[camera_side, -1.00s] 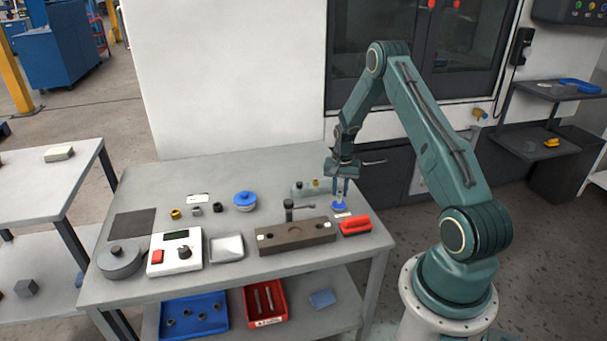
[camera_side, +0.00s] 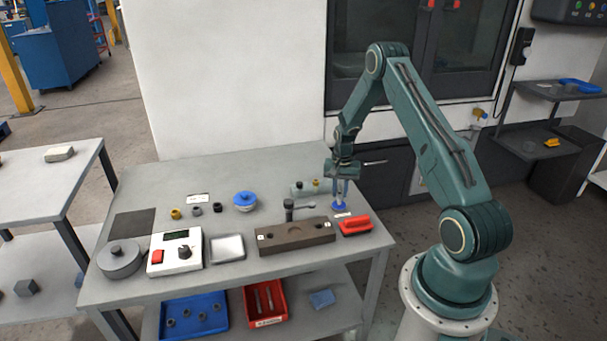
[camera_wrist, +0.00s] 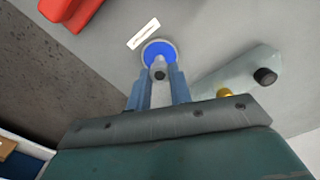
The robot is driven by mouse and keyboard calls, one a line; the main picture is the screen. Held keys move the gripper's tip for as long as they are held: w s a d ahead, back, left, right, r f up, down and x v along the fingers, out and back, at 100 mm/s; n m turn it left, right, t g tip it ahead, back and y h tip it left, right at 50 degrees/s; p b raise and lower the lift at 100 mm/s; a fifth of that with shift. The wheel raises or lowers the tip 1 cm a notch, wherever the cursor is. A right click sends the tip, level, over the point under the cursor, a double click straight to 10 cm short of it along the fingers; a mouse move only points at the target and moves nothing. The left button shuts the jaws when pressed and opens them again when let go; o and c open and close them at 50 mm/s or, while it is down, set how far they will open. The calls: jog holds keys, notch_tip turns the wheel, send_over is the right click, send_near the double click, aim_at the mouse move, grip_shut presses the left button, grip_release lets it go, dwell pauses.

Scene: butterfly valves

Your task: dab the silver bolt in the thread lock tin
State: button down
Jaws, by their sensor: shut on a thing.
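My gripper (camera_side: 341,190) points down near the back right of the bench, with its fingers shut on a small silver bolt (camera_wrist: 159,72). The bolt hangs between the fingertips, over a small round blue tin (camera_side: 339,207). In the wrist view the blue tin (camera_wrist: 160,50) shows as a disc with a pale rim, and the bolt's end overlaps it. I cannot tell whether the bolt touches what is in the tin. A white label strip (camera_wrist: 144,33) lies next to the tin; its text is too small to read.
A red block-like item (camera_side: 356,226) lies just in front of the tin. A dark holed block (camera_side: 296,236) stands to the left, with an upright tool behind it. A pale piece (camera_wrist: 232,75) with black and yellow caps is close by. A blue-lidded pot (camera_side: 244,200) stands farther left.

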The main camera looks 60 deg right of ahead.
aim_at(340, 193)
jog(key=shift+f, duration=0.4)
dwell(1.5)
jog(key=shift+r, duration=0.1)
jog(key=shift+r, duration=3.5)
jog(key=shift+w+a, duration=0.25)
jog(key=shift+a, duration=0.15)
jog(key=w+a+r+n, duration=0.1)
jog(key=a+r+n, duration=0.2)
jog(key=a, duration=1.4)
jog(key=w+a+r+n, duration=0.2)
jog(key=a+n, duration=0.9)
jog(key=a, duration=0.6)
jog(key=shift+w+a+r, duration=0.15)
jog(key=shift+w+r, duration=0.05)
jog(key=shift+r, duration=0.25)
